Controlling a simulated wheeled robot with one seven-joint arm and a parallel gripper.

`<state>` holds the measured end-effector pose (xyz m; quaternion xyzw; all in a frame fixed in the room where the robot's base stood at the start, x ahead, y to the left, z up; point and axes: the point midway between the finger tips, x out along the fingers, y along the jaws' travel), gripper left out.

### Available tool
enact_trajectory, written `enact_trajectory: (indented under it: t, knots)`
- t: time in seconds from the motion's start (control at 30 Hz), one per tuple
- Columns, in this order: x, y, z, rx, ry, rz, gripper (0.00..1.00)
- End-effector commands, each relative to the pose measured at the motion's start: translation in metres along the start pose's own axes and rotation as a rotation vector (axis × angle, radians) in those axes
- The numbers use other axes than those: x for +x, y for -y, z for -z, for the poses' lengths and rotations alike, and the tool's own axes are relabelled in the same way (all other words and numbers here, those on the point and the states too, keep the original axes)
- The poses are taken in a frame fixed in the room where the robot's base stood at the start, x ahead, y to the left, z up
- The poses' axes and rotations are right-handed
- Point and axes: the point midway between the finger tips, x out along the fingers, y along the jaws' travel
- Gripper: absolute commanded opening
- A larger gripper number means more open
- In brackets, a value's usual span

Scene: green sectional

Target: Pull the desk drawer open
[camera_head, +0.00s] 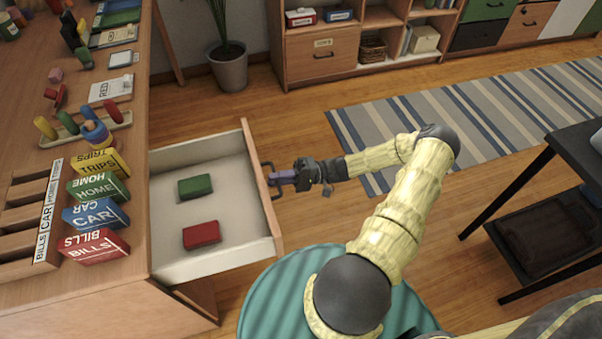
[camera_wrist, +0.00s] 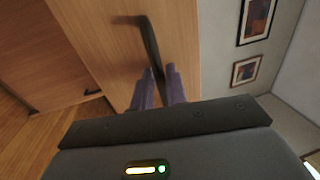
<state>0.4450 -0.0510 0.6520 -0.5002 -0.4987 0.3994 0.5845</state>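The desk drawer (camera_head: 277,240) stands pulled well out from the wooden desk (camera_head: 170,303), its white inside showing. A green block (camera_head: 195,187) and a red block (camera_head: 202,235) lie in it. The dark drawer handle (camera_head: 267,166) is on the drawer's front; in the wrist view the handle (camera_wrist: 150,42) runs down between my fingers. My gripper (camera_head: 274,179) has its purple fingers at the handle. In the wrist view my gripper (camera_wrist: 162,74) is closed around the handle bar, with one finger on each side. The lower part of the handle is hidden by the fingers.
Labelled blocks, such as a red BILLS block (camera_head: 94,246), and a wooden sorter (camera_head: 48,210) stand on the desk. A teal round seat (camera_head: 262,300) is close in front of the drawer. A black table (camera_head: 560,150) is at right.

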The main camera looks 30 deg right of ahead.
Motion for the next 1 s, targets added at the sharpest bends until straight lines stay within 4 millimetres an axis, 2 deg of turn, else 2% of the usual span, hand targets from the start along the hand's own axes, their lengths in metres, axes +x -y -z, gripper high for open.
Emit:
enact_trajectory:
  t: [0.17, 0.8, 1.0]
  knots:
    - [-0.026, -0.001, 0.0, 0.0, -0.004, -0.003, 0.15]
    - [-0.15, -0.002, 0.0, 0.0, -0.002, -0.003, 0.15]
    - [-0.168, -0.001, 0.0, 0.002, 0.001, -0.001, 0.15]
